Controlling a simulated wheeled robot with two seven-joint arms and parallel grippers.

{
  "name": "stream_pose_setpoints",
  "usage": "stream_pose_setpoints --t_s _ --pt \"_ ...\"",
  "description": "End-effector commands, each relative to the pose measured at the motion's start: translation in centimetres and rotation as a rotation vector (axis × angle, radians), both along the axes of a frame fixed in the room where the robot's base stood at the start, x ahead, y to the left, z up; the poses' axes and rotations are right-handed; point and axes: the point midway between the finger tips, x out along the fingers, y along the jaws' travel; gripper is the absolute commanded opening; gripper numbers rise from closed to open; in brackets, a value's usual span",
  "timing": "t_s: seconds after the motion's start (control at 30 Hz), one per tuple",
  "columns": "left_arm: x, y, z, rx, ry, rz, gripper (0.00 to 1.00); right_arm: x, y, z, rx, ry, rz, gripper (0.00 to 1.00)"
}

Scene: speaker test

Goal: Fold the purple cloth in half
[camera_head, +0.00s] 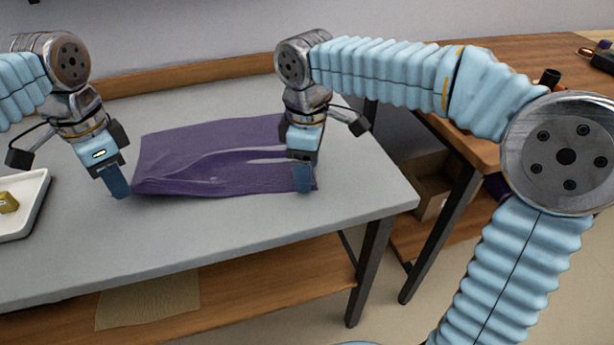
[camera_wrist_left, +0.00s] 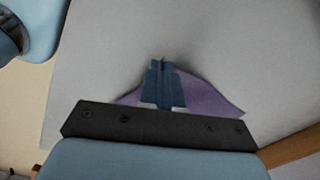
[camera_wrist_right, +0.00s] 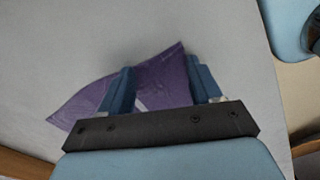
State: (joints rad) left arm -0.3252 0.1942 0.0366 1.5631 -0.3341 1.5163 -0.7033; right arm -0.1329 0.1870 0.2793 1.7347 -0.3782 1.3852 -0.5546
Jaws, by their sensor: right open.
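The purple cloth (camera_head: 215,147) lies on the grey table, with raised wrinkles running across its front half. My left gripper (camera_head: 118,190) is at the cloth's front left corner. In the left wrist view its fingers (camera_wrist_left: 163,85) are together, with cloth (camera_wrist_left: 212,98) spreading out on both sides, so it appears shut on that corner. My right gripper (camera_head: 303,186) is at the front right corner. In the right wrist view its fingers (camera_wrist_right: 160,88) are apart, with a corner of the cloth (camera_wrist_right: 168,75) between them. The head view hides part of the cloth behind the right gripper.
A white tray (camera_head: 38,190) with a small yellowish block (camera_head: 8,202) stands at the left. The grey table (camera_head: 230,220) is bare in front of the cloth. A wooden bench (camera_head: 500,60) with dark items stands to the right. A low shelf (camera_head: 250,285) is below.

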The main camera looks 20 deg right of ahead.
Motion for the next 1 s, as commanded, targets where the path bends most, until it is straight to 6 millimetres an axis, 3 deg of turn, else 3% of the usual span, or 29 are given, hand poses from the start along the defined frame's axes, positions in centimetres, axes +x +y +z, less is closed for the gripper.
stream_pose_setpoints --t_s 0.3,1.0 --pt "0.0 0.0 -0.03 0.0 0.0 0.0 0.0 -0.03 -0.02 -0.21 0.0 0.004 0.0 0.62" --pt "0.0 0.0 -0.05 0.0 0.0 0.0 0.0 -0.05 -0.05 -0.32 -0.002 0.006 0.0 0.09"
